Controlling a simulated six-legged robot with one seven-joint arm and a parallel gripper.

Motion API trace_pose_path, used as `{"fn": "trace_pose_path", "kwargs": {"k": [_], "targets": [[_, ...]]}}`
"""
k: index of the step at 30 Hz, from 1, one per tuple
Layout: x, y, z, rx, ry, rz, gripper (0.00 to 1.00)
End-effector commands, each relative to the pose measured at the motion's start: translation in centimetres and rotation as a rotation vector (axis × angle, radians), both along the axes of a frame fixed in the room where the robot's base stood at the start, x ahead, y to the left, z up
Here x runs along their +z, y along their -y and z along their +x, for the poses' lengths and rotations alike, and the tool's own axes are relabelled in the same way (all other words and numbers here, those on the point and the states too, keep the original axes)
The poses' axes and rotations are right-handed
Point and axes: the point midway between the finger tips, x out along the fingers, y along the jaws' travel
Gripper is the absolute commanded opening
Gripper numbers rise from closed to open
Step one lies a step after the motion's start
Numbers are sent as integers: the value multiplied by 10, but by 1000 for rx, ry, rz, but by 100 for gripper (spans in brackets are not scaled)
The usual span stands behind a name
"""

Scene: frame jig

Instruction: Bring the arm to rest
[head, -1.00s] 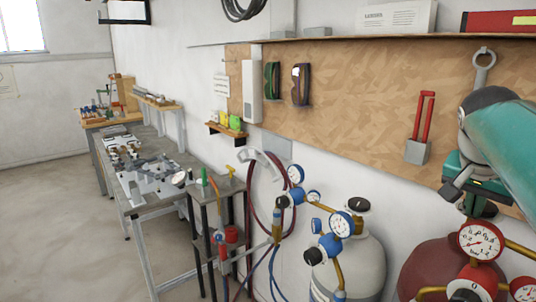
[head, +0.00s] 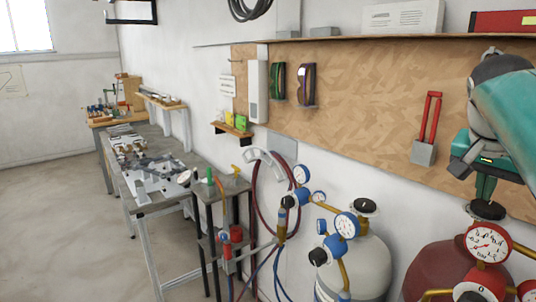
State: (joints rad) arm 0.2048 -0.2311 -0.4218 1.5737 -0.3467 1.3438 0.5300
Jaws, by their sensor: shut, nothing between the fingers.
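My arm enters at the right edge in the head view, teal and grey, folded in front of the chipboard wall panel (head: 370,85). My gripper (head: 485,192) hangs below the wrist and points down, just above the black valve knob of a maroon gas cylinder (head: 425,268) in the picture. Its fingers look together, with nothing held. I cannot tell how far it is from the knob in depth.
A pressure gauge (head: 487,242) sits on the maroon cylinder. A grey cylinder (head: 372,255) with gauges stands left of it. A red-and-grey padlock-like item (head: 428,128) hangs on the panel. A metal workbench (head: 155,185) lies further left, beside open floor (head: 60,225).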

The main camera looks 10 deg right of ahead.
Motion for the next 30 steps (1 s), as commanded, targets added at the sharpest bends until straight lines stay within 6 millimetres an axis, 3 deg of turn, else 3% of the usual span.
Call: {"fn": "trace_pose_path", "kwargs": {"k": [7, 15, 18, 20, 23, 30], "targets": [[19, 0, 0, -1, 0, 1, 0], [19, -1, 1, 5, 0, 2, 0], [10, -13, 5, 53, 0, 10, 0], [0, -28, 10, 114, 3, 20, 0], [-26, -69, 22, 273, 6, 40, 0], [-104, -193, 28, 695, 12, 55, 0]]}}
